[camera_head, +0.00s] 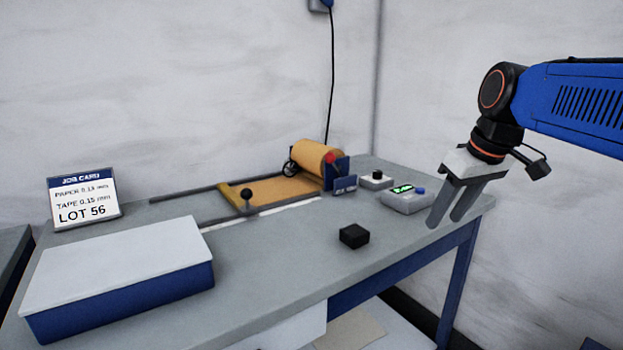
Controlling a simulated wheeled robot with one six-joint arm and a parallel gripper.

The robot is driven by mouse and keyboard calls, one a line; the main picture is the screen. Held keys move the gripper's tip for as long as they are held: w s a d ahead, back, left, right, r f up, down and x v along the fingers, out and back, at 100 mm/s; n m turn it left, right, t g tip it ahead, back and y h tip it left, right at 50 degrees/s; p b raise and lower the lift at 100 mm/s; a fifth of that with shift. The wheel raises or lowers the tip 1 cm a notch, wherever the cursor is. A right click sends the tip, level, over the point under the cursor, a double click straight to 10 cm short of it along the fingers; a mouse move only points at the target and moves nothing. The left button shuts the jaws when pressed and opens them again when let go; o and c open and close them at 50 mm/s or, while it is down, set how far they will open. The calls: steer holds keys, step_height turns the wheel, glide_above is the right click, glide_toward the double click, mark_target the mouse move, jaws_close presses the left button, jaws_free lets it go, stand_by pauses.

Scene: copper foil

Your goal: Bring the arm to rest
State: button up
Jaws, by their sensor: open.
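My gripper (447,222) hangs at the end of my blue arm at the right of the head view. Its two grey fingers point down and a little left, apart, with nothing between them. In the picture the fingertips overlap the right end of the grey table (270,260), close to a grey device with a green display (406,200). I cannot tell how far above the table they are.
A black block (354,236) lies near the table's front edge. A small button box (377,179), a job card (83,200) and a blue-sided, white-topped box (120,285) are also on the table.

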steer(key=s+d+f+m+t+h, duration=0.1)
steer(key=s+f+m, duration=0.3)
steer(key=s+f, duration=1.4)
step_height(320, 180, down, 2)
steer(key=shift+d+f, duration=0.1)
steer(key=shift+d, duration=0.2)
